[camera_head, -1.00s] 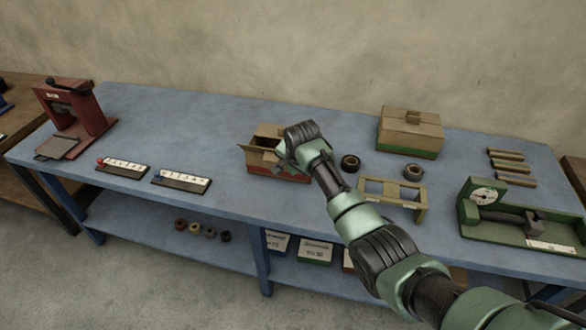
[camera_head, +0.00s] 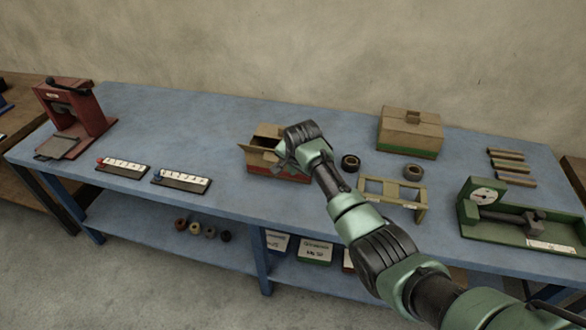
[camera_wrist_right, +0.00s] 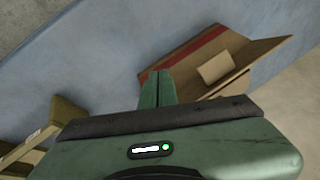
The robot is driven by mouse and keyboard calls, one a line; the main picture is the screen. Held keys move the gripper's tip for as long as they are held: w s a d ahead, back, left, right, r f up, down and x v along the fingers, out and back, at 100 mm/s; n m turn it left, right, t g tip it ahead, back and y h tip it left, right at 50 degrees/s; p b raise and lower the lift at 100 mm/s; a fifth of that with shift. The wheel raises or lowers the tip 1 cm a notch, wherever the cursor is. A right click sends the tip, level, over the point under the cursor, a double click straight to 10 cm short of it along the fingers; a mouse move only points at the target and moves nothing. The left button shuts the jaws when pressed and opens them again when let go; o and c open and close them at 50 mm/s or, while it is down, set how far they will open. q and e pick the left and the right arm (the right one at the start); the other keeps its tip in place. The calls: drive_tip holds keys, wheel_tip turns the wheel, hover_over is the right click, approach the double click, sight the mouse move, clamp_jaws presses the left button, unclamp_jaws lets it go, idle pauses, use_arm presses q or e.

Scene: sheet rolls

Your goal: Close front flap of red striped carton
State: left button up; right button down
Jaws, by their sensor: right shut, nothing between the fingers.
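The red striped carton (camera_head: 262,169) stands on the blue bench, left of the green-striped carton. Its top is at least partly open, and a flap (camera_head: 252,150) sticks out at its left side. My right gripper (camera_head: 283,157) is at the carton's right part and hides much of its top. In the right wrist view the carton (camera_wrist_right: 190,55) shows its red band and a raised flap (camera_wrist_right: 262,57). The right fingers (camera_wrist_right: 157,88) are shut and empty, close beside the carton; I cannot tell whether they touch it. My left gripper is not in view.
Two dark tape rolls (camera_head: 350,163) and a tan stand (camera_head: 392,190) lie right of the carton. A closed green-striped carton (camera_head: 410,130) stands behind them. Two label strips (camera_head: 181,180) lie to the left. A green fixture (camera_head: 515,222) stands at the right. Bench space left of the carton is free.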

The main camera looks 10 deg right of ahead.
idle(0.5)
wheel_tip(320, 180, up, 9)
drive_tip(key=p, duration=0.8)
drive_tip(key=shift+p, duration=0.4)
drive_tip(key=shift+s+f, duration=0.1)
